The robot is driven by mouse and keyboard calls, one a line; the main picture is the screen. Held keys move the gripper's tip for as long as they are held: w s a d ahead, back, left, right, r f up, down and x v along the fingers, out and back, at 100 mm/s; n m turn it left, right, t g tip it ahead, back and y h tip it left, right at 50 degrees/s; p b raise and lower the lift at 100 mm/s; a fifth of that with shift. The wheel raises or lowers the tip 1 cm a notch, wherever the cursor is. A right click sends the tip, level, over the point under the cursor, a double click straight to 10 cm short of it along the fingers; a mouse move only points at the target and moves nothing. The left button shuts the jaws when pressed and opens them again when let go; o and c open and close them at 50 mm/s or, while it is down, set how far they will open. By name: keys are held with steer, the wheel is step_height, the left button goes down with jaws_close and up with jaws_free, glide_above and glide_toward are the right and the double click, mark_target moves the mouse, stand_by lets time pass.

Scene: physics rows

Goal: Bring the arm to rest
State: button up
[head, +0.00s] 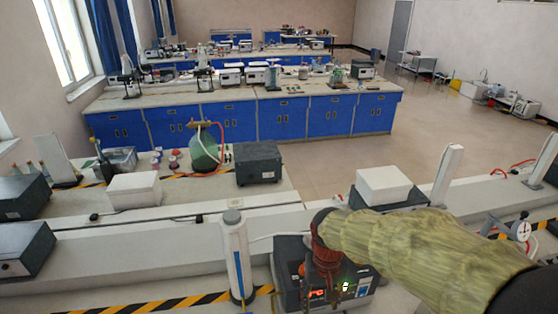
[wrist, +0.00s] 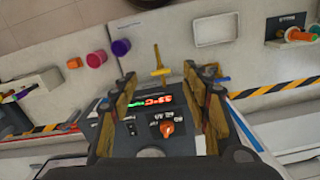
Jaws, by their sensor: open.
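My arm, in a yellowish sleeve, reaches in from the lower right of the head view. My gripper (head: 325,268) hangs from its end above a dark device (head: 290,291) with a lit red and green display. In the wrist view my gripper (wrist: 163,76) is open, with its brown fingers spread apart and nothing held between them. The device's front panel (wrist: 145,128), with its display and an orange knob (wrist: 167,129), shows between the fingers. I cannot tell whether the fingers touch the device.
A white upright cylinder (head: 236,255) stands left of my gripper. A white box (head: 383,186) lies behind it. A small yellow cross-shaped thing (wrist: 159,66) is near the fingertips, with a white tray (wrist: 215,29) beyond. Blue cabinets (head: 228,119) stand across open floor.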

steer(key=s+d+t+b, duration=0.5)
steer(key=s+d+b, duration=0.3)
steer(key=s+b, duration=0.5)
steer(key=b, duration=0.3)
steer(key=shift+s+d+t, duration=0.15)
steer(key=shift+s+t, duration=0.05)
steer(key=shift+t, duration=0.2)
steer(key=shift+c, duration=1.1)
